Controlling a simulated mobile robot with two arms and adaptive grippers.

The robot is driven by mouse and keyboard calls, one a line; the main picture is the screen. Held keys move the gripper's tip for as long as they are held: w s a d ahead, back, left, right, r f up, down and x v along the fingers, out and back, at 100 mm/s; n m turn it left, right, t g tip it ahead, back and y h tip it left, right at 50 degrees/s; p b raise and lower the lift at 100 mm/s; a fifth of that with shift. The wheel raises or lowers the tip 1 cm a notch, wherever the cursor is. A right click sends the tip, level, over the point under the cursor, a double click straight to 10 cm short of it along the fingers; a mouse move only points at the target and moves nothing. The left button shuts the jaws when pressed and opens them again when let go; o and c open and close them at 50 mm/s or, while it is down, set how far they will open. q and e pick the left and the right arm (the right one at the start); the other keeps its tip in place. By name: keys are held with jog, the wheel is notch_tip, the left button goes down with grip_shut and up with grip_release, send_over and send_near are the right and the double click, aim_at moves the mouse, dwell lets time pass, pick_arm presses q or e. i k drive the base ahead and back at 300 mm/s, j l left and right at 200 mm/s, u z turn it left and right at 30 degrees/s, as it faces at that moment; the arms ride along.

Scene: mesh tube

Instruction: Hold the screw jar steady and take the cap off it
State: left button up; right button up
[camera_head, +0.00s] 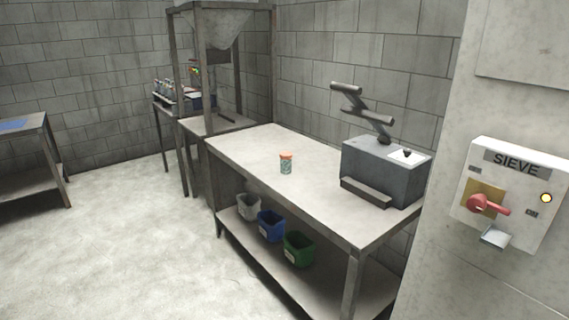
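The screw jar (286,167) stands upright on the grey workbench (252,150), near the middle of its top. It is small, with a pale patterned or see-through body. Its orange cap (286,156) sits on top. Neither of my grippers is in the head view, so their state and place cannot be seen. Nothing touches the jar.
A grey machine (382,170) with an upright arm stands right of the jar. White (248,206), blue (271,226) and green (298,249) bins sit on the lower shelf. A SIEVE switch box (505,196) is on the near right wall. Floor at left is clear.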

aim_at(286, 165)
jog(key=i+j+z, duration=0.2)
jog(key=i+j, duration=0.3)
jog(key=i, duration=0.3)
jog(key=i+j+z, duration=0.2)
jog(key=i+j, duration=0.45)
jog(key=i, duration=0.15)
